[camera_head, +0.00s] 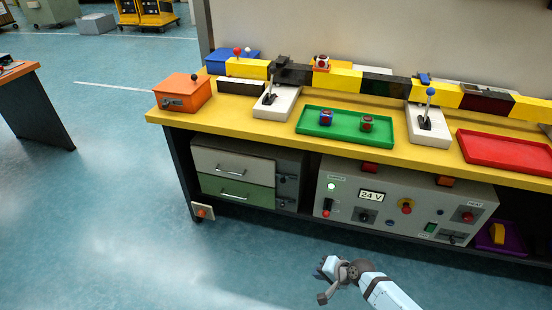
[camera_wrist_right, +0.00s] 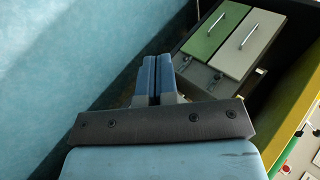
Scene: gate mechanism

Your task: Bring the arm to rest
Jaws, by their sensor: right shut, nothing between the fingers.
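My right arm (camera_head: 388,291) comes in from the bottom of the head view, in front of the workbench and clear of it. My right gripper (camera_head: 322,268) is low over the blue floor, left of the arm. In the right wrist view my right gripper (camera_wrist_right: 158,70) shows its two blue fingers side by side, shut, with nothing between them. My left gripper is not in view.
The yellow workbench (camera_head: 180,118) holds a green tray (camera_head: 345,127) with two small cubes, a red tray (camera_head: 500,148), levers and an orange box (camera_head: 182,94). A 24 V control panel (camera_head: 385,202) and drawers (camera_head: 235,165) sit below.

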